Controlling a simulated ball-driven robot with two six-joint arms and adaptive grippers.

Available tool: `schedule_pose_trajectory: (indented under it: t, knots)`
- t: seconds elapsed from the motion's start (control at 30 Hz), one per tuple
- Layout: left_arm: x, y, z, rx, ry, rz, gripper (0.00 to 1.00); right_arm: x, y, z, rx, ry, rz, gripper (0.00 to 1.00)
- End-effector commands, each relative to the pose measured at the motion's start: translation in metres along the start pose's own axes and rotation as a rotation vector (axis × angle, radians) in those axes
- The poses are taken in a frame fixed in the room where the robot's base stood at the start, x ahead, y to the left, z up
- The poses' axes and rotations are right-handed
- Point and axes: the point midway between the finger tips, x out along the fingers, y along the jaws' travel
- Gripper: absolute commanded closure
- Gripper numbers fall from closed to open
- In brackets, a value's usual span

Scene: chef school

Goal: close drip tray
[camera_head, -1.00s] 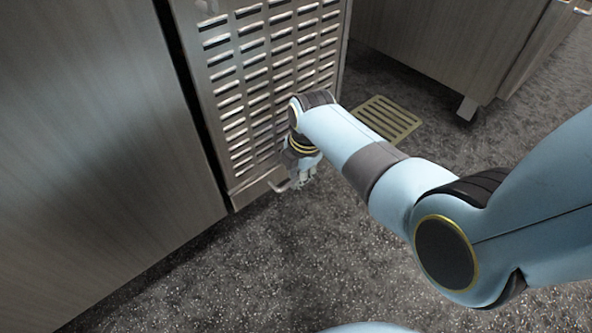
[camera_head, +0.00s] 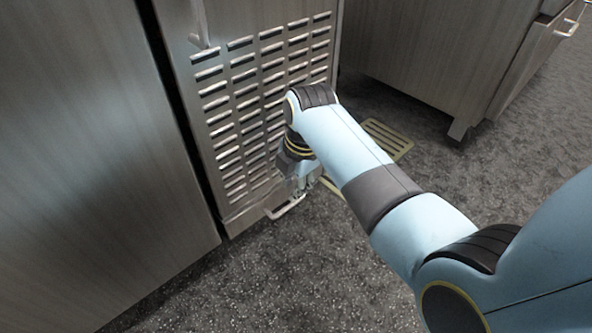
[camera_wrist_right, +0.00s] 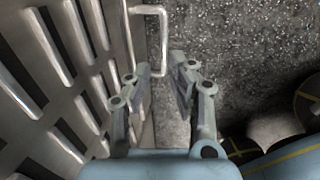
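The drip tray's front (camera_head: 243,214) is the low metal strip under the slotted steel panel. Its bar handle (camera_head: 287,207) sticks out from it near the floor. How far the tray stands out is hard to tell. The handle (camera_wrist_right: 163,40) also shows in the right wrist view, just beyond the fingertips. My right gripper (camera_head: 303,187) is low beside the panel, close behind the handle in the head view. Contact with the handle cannot be told. My left gripper is out of view.
The slotted panel (camera_head: 262,100) rises right beside the gripper. A large cabinet (camera_head: 90,150) stands at left, another cabinet (camera_head: 430,60) behind right. A yellowish floor grate (camera_head: 388,138) lies partly behind my arm. Speckled floor in front is open.

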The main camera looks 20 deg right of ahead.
Motion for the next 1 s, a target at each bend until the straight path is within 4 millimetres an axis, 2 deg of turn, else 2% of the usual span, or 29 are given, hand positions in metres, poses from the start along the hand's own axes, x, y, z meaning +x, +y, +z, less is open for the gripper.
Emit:
schedule_pose_trajectory:
  t: [0.1, 0.33, 0.87, 0.93, 1.0]
  knots:
    - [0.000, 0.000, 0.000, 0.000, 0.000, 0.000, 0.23, -0.025, 0.001, 0.000, 0.001, -0.001, 0.003, 0.79]
    - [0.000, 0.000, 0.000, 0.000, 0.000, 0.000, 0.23, -0.048, 0.000, 0.001, 0.000, -0.002, 0.001, 0.79]
    - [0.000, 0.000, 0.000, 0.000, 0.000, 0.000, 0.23, -0.049, -0.002, 0.000, 0.000, 0.000, -0.004, 0.79]
    - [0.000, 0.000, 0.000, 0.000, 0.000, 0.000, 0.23, -0.044, -0.012, -0.003, 0.001, 0.006, -0.021, 0.79]
    - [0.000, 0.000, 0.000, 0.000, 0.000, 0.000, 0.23, -0.033, -0.035, -0.008, 0.003, 0.014, -0.059, 0.79]
